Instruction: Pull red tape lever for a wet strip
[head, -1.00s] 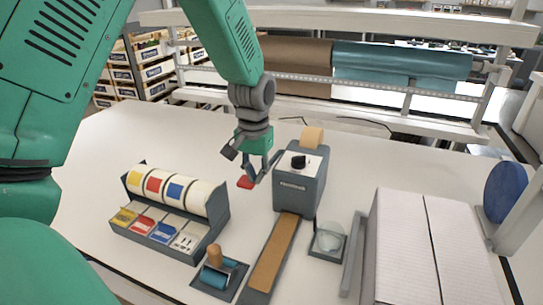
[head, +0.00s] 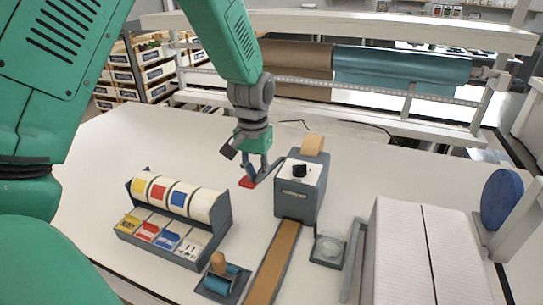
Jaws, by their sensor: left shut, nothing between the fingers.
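The tape dispenser (head: 295,200) is a dark grey box with a white top, a black knob (head: 299,171) and a roll of brown tape (head: 313,145) at its back. A strip of brown tape (head: 272,265) lies along the tray in front of it. The red lever end (head: 247,182) shows just left of the dispenser. My left gripper (head: 250,178) points down at the red lever end, its fingers shut with nothing between them. I cannot tell whether the fingers touch the lever. My right gripper is not in view.
A label dispenser (head: 170,225) with several coloured rolls stands left. A blue roller (head: 221,280) lies in front of it. A glass dish (head: 329,246) sits right of the tape strip, beside a large white carton (head: 420,250). Paper rolls (head: 400,68) hang behind. The table's left side is clear.

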